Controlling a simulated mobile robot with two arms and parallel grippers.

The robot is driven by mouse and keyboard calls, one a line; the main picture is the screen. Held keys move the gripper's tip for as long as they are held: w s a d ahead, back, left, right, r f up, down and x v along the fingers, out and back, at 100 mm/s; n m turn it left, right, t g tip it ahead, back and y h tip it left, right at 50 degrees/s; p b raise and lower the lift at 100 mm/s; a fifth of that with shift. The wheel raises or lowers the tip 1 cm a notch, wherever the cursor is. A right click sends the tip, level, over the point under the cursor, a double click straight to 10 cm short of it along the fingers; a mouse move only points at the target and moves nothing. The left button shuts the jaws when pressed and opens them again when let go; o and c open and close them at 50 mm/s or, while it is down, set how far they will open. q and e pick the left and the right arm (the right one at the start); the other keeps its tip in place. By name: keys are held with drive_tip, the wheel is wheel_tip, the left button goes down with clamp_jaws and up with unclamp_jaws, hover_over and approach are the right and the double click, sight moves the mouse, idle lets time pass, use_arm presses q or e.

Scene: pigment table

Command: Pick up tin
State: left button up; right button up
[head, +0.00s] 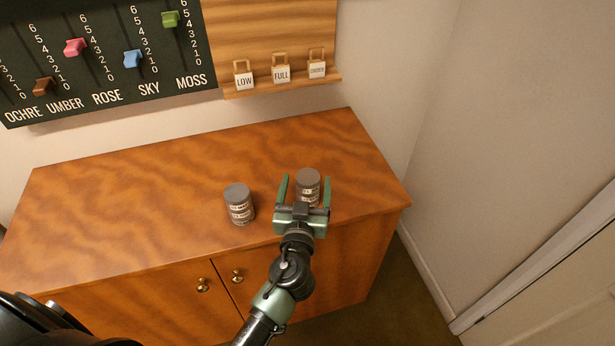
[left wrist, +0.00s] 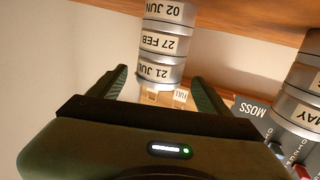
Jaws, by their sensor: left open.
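Two grey cylindrical tins with white label bands stand upright on the wooden cabinet top (head: 130,190). The right tin (head: 308,178) is partly hidden by my left gripper (head: 305,184), which is open. Its two green fingers appear on either side of this tin and do not close on it. In the left wrist view, which is upside down, the same tin (left wrist: 162,42) shows labels 02 JUN, 27 FEB and 21 JUL and lines up between the fingers. The left tin (head: 240,204) stands apart; in the wrist view a second tin (left wrist: 300,85) shows at the right edge. My right gripper is not in view.
A dark slider board (head: 110,50) and a wooden rack (head: 270,40) with tags LOW (head: 243,80) and FULL (head: 281,74) hang on the wall behind. The cabinet top is clear left of the tins. Its front edge lies close in front of them.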

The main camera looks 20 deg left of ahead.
sight(309, 169)
use_arm(q)
drive_tip(key=shift+w+a+r+p, duration=0.1)
drive_tip(key=shift+w+r+p, duration=0.15)
drive_tip(key=shift+w, duration=0.15)
drive_tip(key=shift+w+r+p, duration=0.1)
drive_tip(key=shift+w+p, duration=0.15)
drive_tip(key=shift+w, duration=0.15)
drive_tip(key=p+x, duration=0.1)
drive_tip(key=x, duration=0.2)
drive_tip(key=shift+w+f, duration=0.1)
drive_tip(key=shift+w, duration=0.2)
drive_tip(key=shift+w+a+f, duration=0.1)
drive_tip(key=shift+w+f, duration=0.05)
drive_tip(key=shift+w, duration=0.2)
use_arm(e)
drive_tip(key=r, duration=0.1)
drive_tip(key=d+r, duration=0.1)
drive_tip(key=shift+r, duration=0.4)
use_arm(q)
drive_tip(key=shift+s, duration=0.1)
drive_tip(key=shift+c, duration=0.4)
drive_tip(key=c, duration=1.4)
